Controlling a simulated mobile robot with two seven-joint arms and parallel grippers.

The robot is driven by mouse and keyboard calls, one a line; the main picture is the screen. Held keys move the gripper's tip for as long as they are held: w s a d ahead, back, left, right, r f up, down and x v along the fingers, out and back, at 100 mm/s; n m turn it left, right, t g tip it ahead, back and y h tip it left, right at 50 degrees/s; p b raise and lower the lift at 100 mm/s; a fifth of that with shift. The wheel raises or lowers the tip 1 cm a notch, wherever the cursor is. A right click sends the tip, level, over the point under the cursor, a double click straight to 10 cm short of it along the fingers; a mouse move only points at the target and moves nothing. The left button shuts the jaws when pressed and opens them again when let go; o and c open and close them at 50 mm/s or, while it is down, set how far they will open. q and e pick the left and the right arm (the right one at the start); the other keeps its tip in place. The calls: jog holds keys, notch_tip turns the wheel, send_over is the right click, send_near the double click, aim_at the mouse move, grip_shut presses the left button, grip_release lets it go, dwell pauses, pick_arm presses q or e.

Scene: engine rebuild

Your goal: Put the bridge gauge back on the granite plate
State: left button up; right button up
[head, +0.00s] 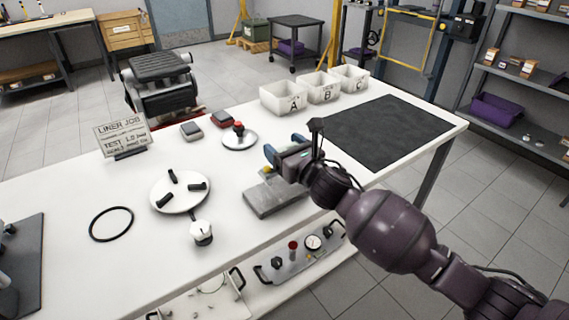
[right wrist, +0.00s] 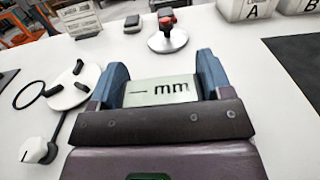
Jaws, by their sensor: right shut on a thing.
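My right gripper (head: 286,153) is over the middle of the white workbench, with its arm coming in from the right. In the right wrist view, its two blue fingers (right wrist: 161,72) are closed on the bridge gauge (right wrist: 163,93), whose pale face reads "— mm". In the head view the gripper mostly hides the gauge. The grey granite plate (head: 272,202) lies on the bench just below the gripper in the picture; its far part is hidden. I cannot tell whether the gauge touches the plate. My left gripper is not in view.
A round white plate with black pads (head: 180,193), a white knob-like dial (head: 202,232) and a black ring (head: 111,224) lie to the left. A red-knobbed disc (head: 239,139) and lettered bins (head: 283,100) stand behind. A black mat (head: 385,131) covers the right end.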

notch_tip(320, 180, down, 4)
jog(key=shift+b, duration=0.45)
jog(key=shift+f, duration=0.45)
jog(key=shift+r, duration=0.15)
jog(key=o, duration=0.7)
jog(key=shift+f, duration=0.25)
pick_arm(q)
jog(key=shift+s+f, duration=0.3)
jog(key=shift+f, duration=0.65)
pick_arm(e)
jog(key=o, duration=0.5)
jog(key=shift+c, duration=0.2)
